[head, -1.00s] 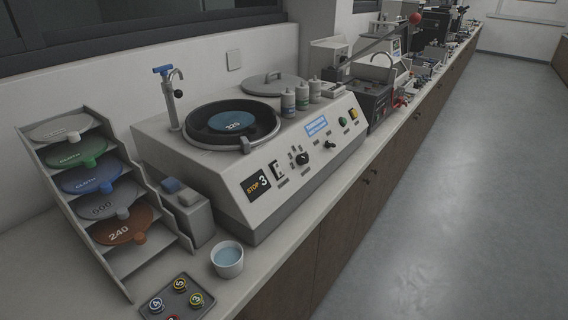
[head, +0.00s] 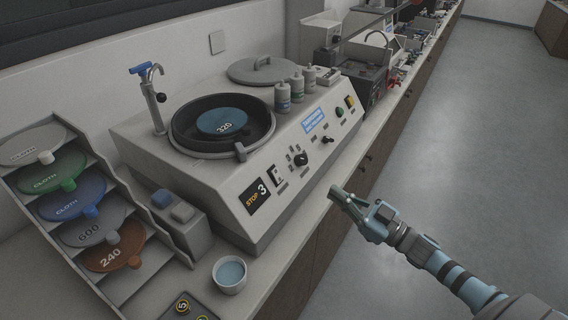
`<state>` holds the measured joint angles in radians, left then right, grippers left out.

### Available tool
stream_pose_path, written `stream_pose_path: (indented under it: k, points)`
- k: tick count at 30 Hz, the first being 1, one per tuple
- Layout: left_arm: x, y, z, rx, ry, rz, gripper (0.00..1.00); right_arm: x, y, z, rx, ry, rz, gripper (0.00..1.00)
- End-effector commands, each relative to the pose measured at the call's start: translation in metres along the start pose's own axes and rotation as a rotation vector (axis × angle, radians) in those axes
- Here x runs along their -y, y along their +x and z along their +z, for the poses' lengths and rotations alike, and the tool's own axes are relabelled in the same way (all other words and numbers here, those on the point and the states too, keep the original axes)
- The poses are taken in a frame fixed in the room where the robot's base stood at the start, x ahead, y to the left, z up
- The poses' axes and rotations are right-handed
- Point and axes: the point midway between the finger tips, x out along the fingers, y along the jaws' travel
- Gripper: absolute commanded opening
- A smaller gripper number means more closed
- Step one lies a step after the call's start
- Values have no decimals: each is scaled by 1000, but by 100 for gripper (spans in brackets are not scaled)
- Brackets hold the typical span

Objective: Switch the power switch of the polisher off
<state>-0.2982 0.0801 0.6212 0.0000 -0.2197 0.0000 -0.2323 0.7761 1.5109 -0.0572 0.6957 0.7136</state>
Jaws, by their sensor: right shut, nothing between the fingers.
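The polisher (head: 214,172) is a grey bench machine with a blue 320 disc (head: 221,121) in its black bowl. Its sloped front panel carries a display (head: 257,196) reading STOP and 3. Beside the display is a small black switch on a pale plate (head: 275,175), seemingly the power switch; its position is too small to tell. A black knob (head: 300,159), a green button (head: 339,112) and a red-and-yellow button (head: 350,102) sit farther right. My right gripper (head: 337,194) is shut and empty, in front of the panel and apart from it. My left gripper is out of view.
A rack (head: 52,222) of labelled discs stands at the left. A cup of blue liquid (head: 230,275) is on the bench near the polisher's front corner. Bottles (head: 283,98) and a round lid (head: 262,70) sit on top. The floor to the right is clear.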

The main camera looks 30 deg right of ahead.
Motion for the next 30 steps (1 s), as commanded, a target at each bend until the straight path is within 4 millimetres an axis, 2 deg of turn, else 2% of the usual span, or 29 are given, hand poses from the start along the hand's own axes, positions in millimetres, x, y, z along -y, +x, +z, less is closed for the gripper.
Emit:
stream_pose_path:
  k: [4,12,17,23,30]
  points:
    - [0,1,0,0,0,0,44,15,0,-19,-80,110,-69,0]
    - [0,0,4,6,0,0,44,13,-5,-20,-79,127,-59,0]
    - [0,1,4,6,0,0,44,13,2,-19,-79,127,-59,0]
    - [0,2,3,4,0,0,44,14,34,-23,-83,126,-58,0]
    - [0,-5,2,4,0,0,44,17,87,-29,-82,126,-55,0]
